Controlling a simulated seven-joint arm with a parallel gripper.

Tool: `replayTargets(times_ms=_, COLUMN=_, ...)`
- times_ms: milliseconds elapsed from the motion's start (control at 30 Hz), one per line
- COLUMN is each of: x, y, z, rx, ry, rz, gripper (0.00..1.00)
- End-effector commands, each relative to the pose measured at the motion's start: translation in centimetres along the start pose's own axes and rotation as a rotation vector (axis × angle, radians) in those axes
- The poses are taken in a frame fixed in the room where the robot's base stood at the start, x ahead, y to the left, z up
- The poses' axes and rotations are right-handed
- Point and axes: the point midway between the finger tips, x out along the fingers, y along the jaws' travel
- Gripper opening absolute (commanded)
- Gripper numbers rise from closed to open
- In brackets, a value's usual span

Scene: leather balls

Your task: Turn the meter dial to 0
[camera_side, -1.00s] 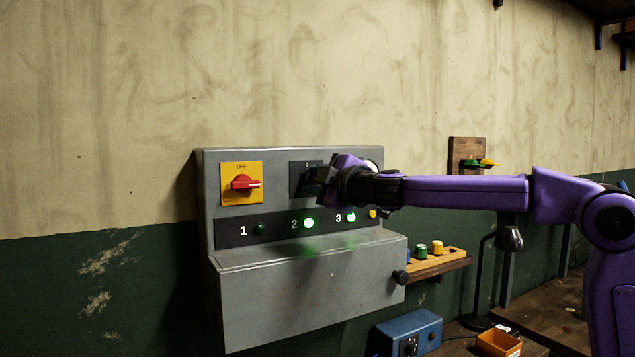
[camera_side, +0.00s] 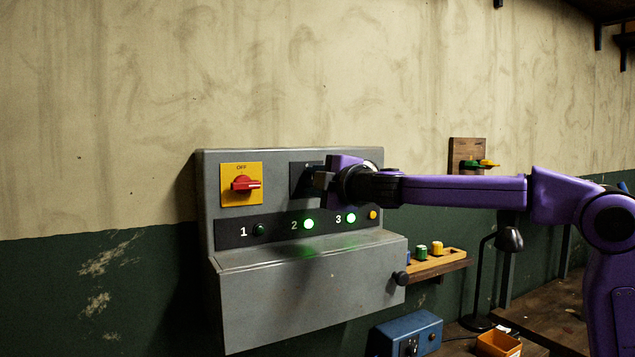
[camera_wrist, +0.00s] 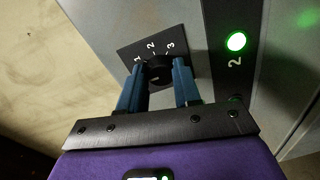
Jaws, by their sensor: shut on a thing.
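The meter dial (camera_wrist: 158,72) is a round black knob on a black square plate. White numerals 1, 2 and 3 show around it in the wrist view; no 0 is legible there, and the left finger covers part of the plate. My gripper (camera_wrist: 158,76) has one blue finger on each side of the knob and is shut on it. I cannot clearly tell which numeral the knob points to. In the side view my purple gripper (camera_side: 326,180) hides the knob and most of the dial plate (camera_side: 296,180).
The grey panel box (camera_side: 300,290) carries a red switch (camera_side: 245,183) on a yellow plate marked OFF. Lamps 2 (camera_side: 308,224) and 3 (camera_side: 351,218) glow green; lamp 1 (camera_side: 260,230) is dark. A wooden shelf (camera_side: 440,267) with coloured knobs sits at the right.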

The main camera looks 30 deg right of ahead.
Motion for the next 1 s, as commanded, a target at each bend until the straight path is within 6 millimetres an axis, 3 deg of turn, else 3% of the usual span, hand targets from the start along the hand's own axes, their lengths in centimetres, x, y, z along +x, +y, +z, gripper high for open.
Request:
replayTargets(times_ms=33, x=0.0, y=0.0, z=0.0, rx=-0.002, ry=0.001, rz=0.000, gripper=0.42)
replayTargets(times_ms=100, x=0.0, y=0.0, z=0.0, rx=-0.002, ry=0.001, rz=0.000, gripper=0.58)
replayTargets(times_ms=533, x=-0.9, y=0.0, z=-0.1, rx=0.000, ry=0.002, rz=0.000, gripper=0.58)
replayTargets(times_ms=1000, x=-8.7, y=0.1, z=-0.1, rx=0.001, ry=0.004, rz=0.002, gripper=0.58)
